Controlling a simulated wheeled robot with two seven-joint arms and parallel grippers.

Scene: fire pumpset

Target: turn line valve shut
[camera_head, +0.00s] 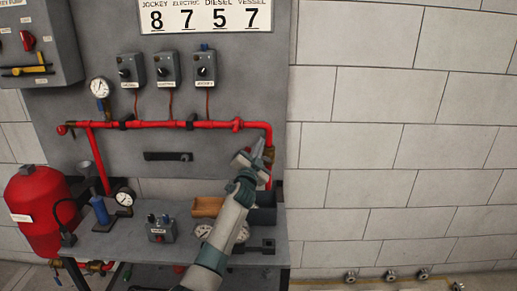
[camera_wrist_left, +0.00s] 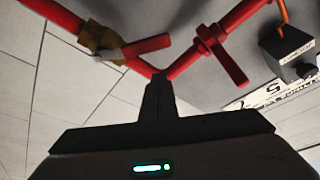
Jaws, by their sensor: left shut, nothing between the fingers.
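A brass valve (camera_wrist_left: 103,42) with a red lever (camera_wrist_left: 147,46) sits on the vertical end of the red pipe in the left wrist view. Its lever points out at an angle across the pipe. In the head view the brass body (camera_head: 269,154) shows only partly, beside my left gripper (camera_head: 254,157). A second valve (camera_head: 237,124) with a red lever (camera_wrist_left: 222,52) sits on the horizontal run, its lever crosswise to the pipe. My left gripper's fingers (camera_wrist_left: 158,92) are shut and empty, in front of the pipe corner and below both levers in the wrist view. No contact is clear.
A gauge (camera_head: 100,88) and several grey switch boxes (camera_head: 165,68) are on the panel above the pipe. A bench (camera_head: 120,243) below holds a wooden box (camera_head: 208,207), gauges and a control box (camera_head: 161,229). A red vessel (camera_head: 40,210) stands left. The wall right is bare.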

